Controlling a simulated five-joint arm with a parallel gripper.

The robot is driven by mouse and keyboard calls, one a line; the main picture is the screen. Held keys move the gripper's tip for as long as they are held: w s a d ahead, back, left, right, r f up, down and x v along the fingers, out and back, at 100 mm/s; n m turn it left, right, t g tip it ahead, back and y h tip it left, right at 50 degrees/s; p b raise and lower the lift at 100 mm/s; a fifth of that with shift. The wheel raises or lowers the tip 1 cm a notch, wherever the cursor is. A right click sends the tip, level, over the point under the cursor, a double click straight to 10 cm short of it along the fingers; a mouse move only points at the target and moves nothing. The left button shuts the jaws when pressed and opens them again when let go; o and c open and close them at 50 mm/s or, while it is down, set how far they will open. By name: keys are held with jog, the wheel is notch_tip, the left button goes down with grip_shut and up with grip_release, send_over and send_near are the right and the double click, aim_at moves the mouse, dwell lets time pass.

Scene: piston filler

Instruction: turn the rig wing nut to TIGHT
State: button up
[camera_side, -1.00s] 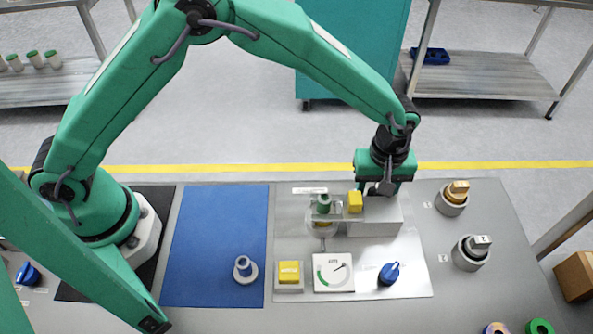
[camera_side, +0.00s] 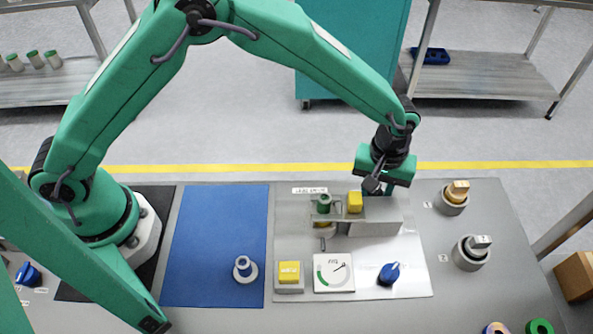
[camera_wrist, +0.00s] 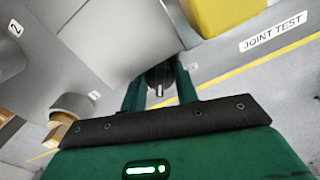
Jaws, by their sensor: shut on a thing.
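The wing nut (camera_wrist: 160,78) shows in the wrist view as a dark, rounded piece with a pale mark, partly hidden between my green fingers. My gripper (camera_wrist: 160,88) is shut on it, one finger on each side. In the side view my gripper (camera_side: 384,187) is at the back of the grey rig block (camera_side: 375,229), turned at an angle. Its fingertips and the nut are hidden there. I cannot read a TIGHT mark in either view.
A yellow block (camera_side: 355,202) and a green-capped part (camera_side: 323,204) stand left of my gripper. A gauge (camera_side: 334,273), yellow button (camera_side: 289,272) and blue knob (camera_side: 389,273) are in front. The blue mat's back is clear.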

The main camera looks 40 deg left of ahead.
aim_at(376, 192)
jog(key=shift+m, duration=0.4)
jog(key=o, duration=1)
jog(key=shift+r, duration=0.15)
jog(key=shift+r, duration=3.8)
